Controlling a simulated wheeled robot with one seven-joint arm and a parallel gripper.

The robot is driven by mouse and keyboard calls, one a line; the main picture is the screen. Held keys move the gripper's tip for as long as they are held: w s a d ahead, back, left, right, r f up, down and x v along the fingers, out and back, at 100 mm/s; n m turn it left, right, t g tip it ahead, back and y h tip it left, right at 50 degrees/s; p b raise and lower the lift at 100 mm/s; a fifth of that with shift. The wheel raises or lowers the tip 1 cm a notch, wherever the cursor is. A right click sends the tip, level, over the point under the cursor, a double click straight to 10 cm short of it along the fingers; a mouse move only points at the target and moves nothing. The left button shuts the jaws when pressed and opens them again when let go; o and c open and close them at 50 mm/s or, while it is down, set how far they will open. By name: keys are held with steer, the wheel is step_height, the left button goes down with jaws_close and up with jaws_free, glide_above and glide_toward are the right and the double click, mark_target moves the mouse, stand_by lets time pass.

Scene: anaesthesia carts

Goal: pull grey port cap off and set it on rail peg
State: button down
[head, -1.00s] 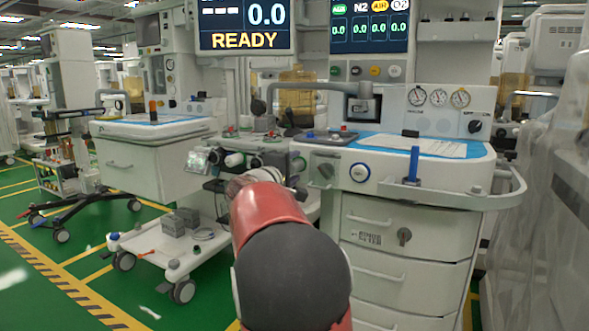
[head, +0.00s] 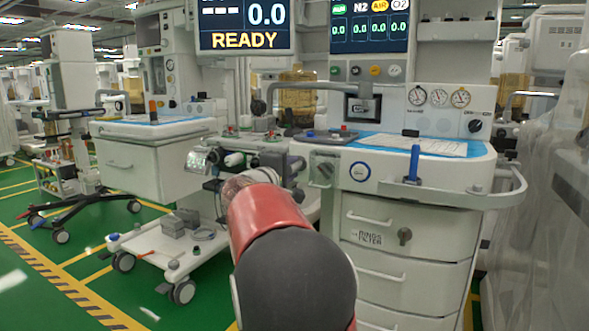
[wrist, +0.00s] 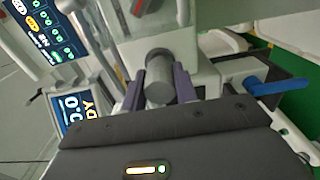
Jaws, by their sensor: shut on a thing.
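The grey port cap (wrist: 159,88) is a short cylinder, seen nearly end-on in the wrist view. My gripper (wrist: 160,85) is shut on it, with one dark purple-grey finger on each side. The cap's far end lies against a pale rounded housing (wrist: 172,43) in the picture; I cannot tell whether it is still seated on the port. The blue upright peg (head: 413,165) stands at the front rail of the cart, and it also shows at the right of the wrist view (wrist: 273,85). In the head view my red arm hides most of the gripper and cap.
The white cart (head: 400,245) has drawers and a curved side rail (head: 515,190). A blue-ringed knob (head: 360,172) is on its front. Screens (head: 245,25) stand above. A low trolley (head: 150,243) with grey blocks is at the left. Plastic-covered equipment (head: 550,190) is at the right.

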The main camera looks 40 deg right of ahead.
steer(key=shift+b+v, duration=0.9)
steer(key=shift+v, duration=1.35)
step_height(320, 180, up, 10)
steer(key=p, duration=0.6)
stand_by(0.5)
